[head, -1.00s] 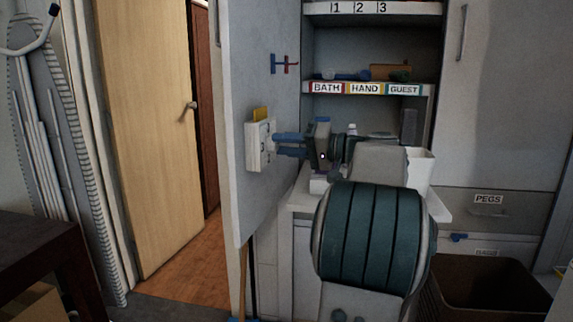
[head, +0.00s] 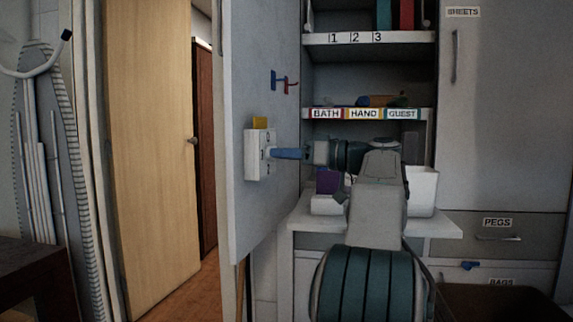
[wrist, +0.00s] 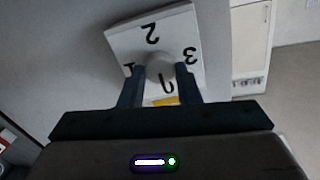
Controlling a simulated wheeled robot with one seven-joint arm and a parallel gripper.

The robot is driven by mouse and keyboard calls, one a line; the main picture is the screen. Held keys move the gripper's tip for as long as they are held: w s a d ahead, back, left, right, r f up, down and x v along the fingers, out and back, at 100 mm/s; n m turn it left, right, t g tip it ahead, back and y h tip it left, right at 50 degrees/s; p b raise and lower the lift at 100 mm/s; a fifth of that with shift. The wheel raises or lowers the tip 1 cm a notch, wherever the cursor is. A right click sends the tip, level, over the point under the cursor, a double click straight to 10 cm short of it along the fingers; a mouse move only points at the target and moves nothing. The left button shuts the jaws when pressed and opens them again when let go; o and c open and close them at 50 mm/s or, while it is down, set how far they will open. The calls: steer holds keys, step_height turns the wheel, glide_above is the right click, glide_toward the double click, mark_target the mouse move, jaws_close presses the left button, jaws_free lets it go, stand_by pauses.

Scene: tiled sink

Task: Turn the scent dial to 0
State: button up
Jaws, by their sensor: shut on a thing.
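The scent dial is a white square plate (head: 252,155) on the grey cabinet door, with a yellow piece (head: 260,122) at its top edge. In the wrist view the plate (wrist: 124,42) shows upside down, with black marks 2, 3, 1 and 0 around a round pale knob (wrist: 160,68). My gripper (wrist: 159,75) is shut on the knob, with one dark blue finger on each side. The 0 lies near the yellow piece. I cannot make out where the knob points. In the head view the blue fingers (head: 289,154) reach the plate from the right.
The door (head: 262,60) carries a small blue and red hook (head: 285,82). Right of it are shelves labelled BATH, HAND and GUEST (head: 365,114). A white bin (head: 422,190) and a purple item (head: 328,181) stand near my arm. A wooden door (head: 150,150) is at left.

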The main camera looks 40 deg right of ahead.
steer(key=shift+n, duration=0.4)
steer(key=o, duration=1)
steer(key=shift+s, duration=0.1)
steer(key=shift+p+v, duration=1.65)
steer(key=shift+v, duration=5.15)
steer(key=shift+f, duration=0.1)
